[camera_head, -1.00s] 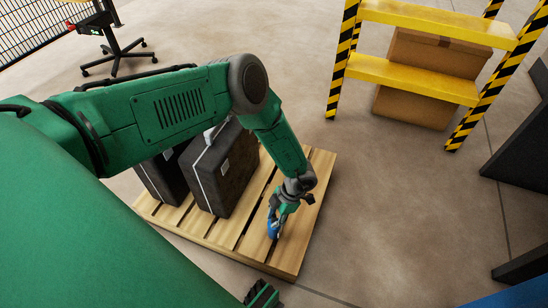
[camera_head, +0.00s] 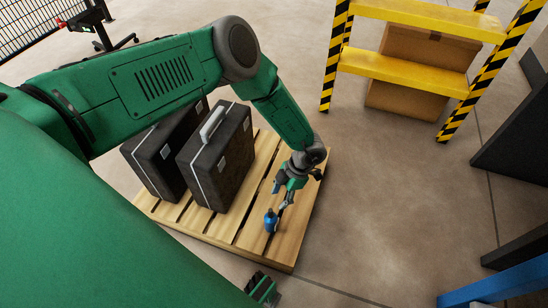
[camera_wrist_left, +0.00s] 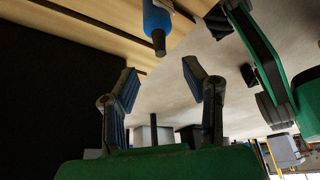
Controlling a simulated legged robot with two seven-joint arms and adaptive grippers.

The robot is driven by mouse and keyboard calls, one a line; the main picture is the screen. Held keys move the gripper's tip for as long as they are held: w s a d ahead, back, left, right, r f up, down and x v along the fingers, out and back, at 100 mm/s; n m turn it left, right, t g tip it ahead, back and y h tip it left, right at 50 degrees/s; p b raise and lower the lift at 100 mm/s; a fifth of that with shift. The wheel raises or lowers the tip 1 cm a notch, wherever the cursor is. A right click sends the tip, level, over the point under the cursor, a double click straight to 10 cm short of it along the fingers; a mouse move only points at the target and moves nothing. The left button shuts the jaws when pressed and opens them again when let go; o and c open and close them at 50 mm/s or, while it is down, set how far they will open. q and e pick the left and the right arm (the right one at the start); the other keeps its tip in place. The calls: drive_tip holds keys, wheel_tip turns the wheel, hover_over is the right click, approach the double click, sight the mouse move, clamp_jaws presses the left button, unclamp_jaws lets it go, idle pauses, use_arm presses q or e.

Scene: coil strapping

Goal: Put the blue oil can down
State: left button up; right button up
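The blue oil can (camera_head: 270,221) stands upright on the bare right part of the wooden pallet (camera_head: 285,243). My left gripper (camera_head: 280,196) is just beyond the can and above the pallet, with its fingers apart. In the left wrist view the same gripper (camera_wrist_left: 160,70) is open and empty. There the blue can (camera_wrist_left: 157,20) lies beyond the fingertips, with a visible gap, and its upper end is cut off by the frame. My right gripper (camera_head: 262,291) shows only in part at the bottom edge of the head view.
Two dark cases (camera_head: 216,160) (camera_head: 165,158) stand on the pallet left of the can. Dark panels (camera_head: 520,130) stand at the right edge. Floor right of the pallet is clear.

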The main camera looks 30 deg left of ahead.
use_arm(q)
drive_tip(key=s+a+r+m+t+y, duration=0.1)
drive_tip(key=s+a+r+m+t, duration=0.15)
drive_tip(key=m, duration=0.65)
drive_tip(key=s+a+r+m+t+y, duration=0.1)
drive_tip(key=s+a+r+m+t, duration=0.2)
drive_tip(key=m, duration=0.6)
drive_tip(key=s+d+r+m+h, duration=0.1)
drive_tip(key=s+r+m+h, duration=0.1)
drive_tip(key=s+m, duration=0.4)
drive_tip(key=s+d+r+m+h, duration=0.1)
drive_tip(key=s+r+m, duration=0.3)
drive_tip(key=s, duration=0.7)
drive_tip(key=shift+r+m+g+h+p, duration=0.25)
drive_tip(key=shift+m+g+h, duration=0.35)
drive_tip(key=shift+m, duration=0.5)
drive_tip(key=shift+s, duration=0.1)
wheel_tip(320, 180, up, 14)
drive_tip(key=p, duration=1.4)
drive_tip(key=shift+r, duration=0.15)
